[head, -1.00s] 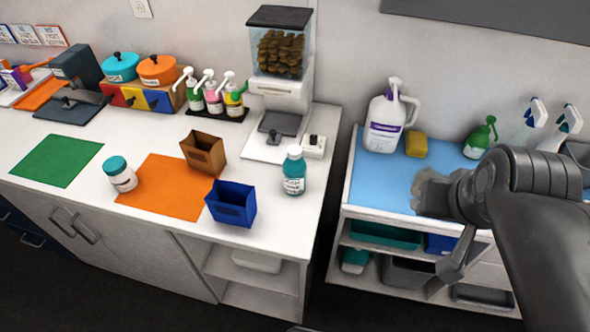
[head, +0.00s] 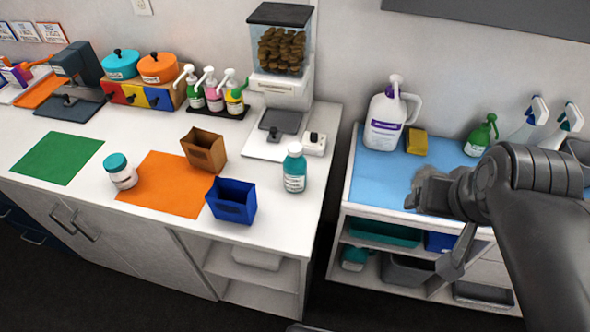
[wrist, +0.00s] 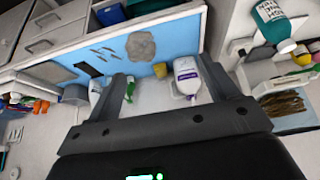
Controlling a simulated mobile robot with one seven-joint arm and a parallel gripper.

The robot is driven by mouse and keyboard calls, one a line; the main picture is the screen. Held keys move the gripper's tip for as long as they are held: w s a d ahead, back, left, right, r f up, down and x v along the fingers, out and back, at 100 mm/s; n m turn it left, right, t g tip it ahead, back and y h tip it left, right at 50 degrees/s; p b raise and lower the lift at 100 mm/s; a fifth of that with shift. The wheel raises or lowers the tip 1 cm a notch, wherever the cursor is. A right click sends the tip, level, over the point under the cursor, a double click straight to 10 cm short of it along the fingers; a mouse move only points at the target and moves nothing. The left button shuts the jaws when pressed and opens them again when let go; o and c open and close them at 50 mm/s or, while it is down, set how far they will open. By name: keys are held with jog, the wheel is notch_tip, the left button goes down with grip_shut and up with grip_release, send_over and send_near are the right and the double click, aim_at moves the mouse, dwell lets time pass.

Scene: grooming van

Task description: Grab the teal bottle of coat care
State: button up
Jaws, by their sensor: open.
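The teal bottle (head: 294,172) with a white label stands upright on the white counter, near its right edge and right of the blue bin. It also shows in the wrist view (wrist: 268,20), at the top right, outside the space between my fingers. My gripper (wrist: 166,80) is open, with its two fingers spread and nothing held between them. In the head view my arm reaches in from the right over the blue-topped cart, well apart from the bottle. The fingers are hard to make out there.
A blue bin (head: 231,203), a brown bin (head: 204,150) and a white jar with a teal lid (head: 121,171) stand near the bottle. A treat dispenser (head: 281,95) is behind it. The cart (head: 372,175) holds a white-purple jug (head: 385,122). A gap separates counter and cart.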

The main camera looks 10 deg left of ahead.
jog(key=n+g, duration=0.6)
jog(key=n, duration=2.9)
send_near(295, 155)
jog(key=shift+w+d+f, duration=0.2)
jog(key=shift+w+f, duration=0.35)
jog(key=shift+f, duration=0.05)
jog(key=shift+a+f, duration=0.15)
jog(key=shift+a, duration=0.05)
jog(key=shift+n, duration=0.3)
jog(key=f, duration=1)
jog(key=shift+w+a+f, duration=0.2)
jog(key=shift+f, duration=0.15)
jog(key=shift+c, duration=0.5)
